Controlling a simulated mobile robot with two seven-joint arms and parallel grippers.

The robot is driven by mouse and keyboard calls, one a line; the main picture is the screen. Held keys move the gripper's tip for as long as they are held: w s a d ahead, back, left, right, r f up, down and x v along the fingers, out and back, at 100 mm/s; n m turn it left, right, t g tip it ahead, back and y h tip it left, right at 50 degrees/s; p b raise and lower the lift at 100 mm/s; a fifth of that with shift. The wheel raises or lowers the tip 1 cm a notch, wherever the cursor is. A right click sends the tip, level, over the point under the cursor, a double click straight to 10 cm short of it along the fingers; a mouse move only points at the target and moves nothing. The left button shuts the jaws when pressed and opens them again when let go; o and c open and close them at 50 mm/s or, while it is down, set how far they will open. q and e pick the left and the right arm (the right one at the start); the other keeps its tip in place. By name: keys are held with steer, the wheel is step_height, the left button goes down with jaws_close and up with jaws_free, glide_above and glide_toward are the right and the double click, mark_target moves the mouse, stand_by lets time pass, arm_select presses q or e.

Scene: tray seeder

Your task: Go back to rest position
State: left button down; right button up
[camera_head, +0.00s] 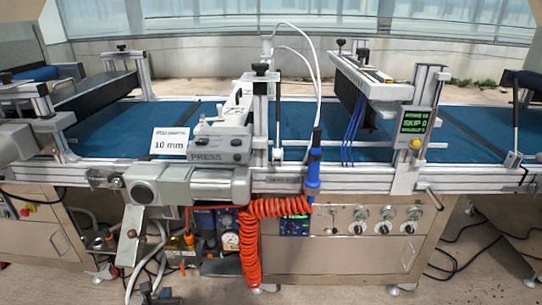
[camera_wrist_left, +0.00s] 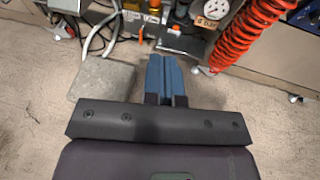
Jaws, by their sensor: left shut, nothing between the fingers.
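My left gripper (camera_head: 156,293) is low at the bottom edge of the head view, in front of the machine's underside. In the left wrist view its blue fingers (camera_wrist_left: 165,76) are together with nothing between them, above the floor and apart from the machine. My right gripper is in neither view.
The seeding machine has a blue belt (camera_head: 180,113), a PRESS box (camera_head: 220,145) and a steel cabinet (camera_head: 345,255). A red coiled hose (camera_head: 250,250) hangs at its front and also shows in the left wrist view (camera_wrist_left: 240,32). A grey block (camera_wrist_left: 102,79) lies on the floor.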

arm_select(q)
steer(key=w+a+r+m, duration=0.1)
steer(key=a+r, duration=0.2)
steer(key=a, duration=0.7)
steer(key=s+d+f+n+g+h, duration=0.1)
steer(key=s+n+g, duration=0.1)
steer(key=s+n, duration=1.15)
steer(key=s+d+f+n+g+h, duration=0.1)
steer(key=s+d+n+g, duration=0.15)
steer(key=s+n, duration=1.05)
steer(key=s+d+r+n+g+h, duration=0.1)
steer(key=s+r, duration=0.2)
steer(key=s, duration=0.4)
steer(key=s+d+r+n+g+h, duration=0.1)
steer(key=s+d+r+n, duration=0.15)
steer(key=s, duration=0.45)
steer(key=shift+w+d+n+t+y, duration=0.55)
steer(key=shift+d+n+t, duration=0.3)
steer(key=shift+d+n, duration=1.4)
step_height(320, 180, up, 10)
steer(key=t+p, duration=0.1)
steer(key=p, duration=1.1)
steer(key=shift+w+d+f, duration=0.15)
steer(key=shift+d, duration=0.05)
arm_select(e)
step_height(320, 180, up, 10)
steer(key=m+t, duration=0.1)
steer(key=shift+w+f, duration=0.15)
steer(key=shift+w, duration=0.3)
